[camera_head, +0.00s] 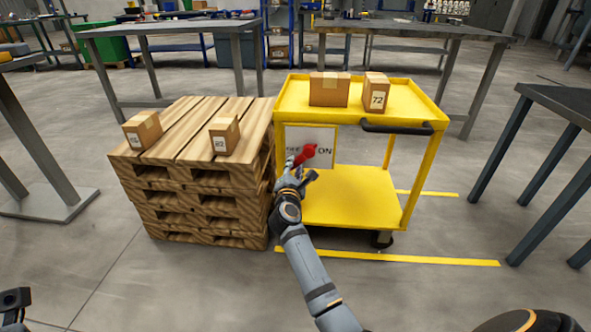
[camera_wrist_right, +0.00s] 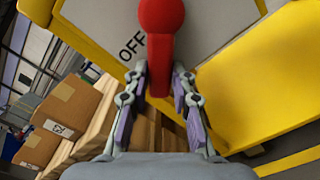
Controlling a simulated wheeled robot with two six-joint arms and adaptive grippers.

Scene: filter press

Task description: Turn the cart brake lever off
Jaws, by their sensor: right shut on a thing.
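The yellow cart (camera_head: 350,196) stands right of a pallet stack. A pale panel (camera_head: 322,135) on its left side carries the word ON to the right of the red brake lever (camera_head: 308,154); other lettering is partly hidden. In the right wrist view the lever (camera_wrist_right: 160,55) has a round knob at the top and a flat shaft, with OFF on the panel to its left. My right gripper (camera_head: 292,178) is at the lever, its fingers (camera_wrist_right: 160,92) on both sides of the shaft, shut on it. The lever's pivot is not clear. My left gripper's fingers are not seen.
The wooden pallet stack (camera_head: 190,165), with two small boxes on top, stands close to the left of the cart and my right gripper. Two cartons (camera_head: 328,90) sit on the cart's top tray. A dark table (camera_head: 560,105) stands at the right; the floor in front is clear.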

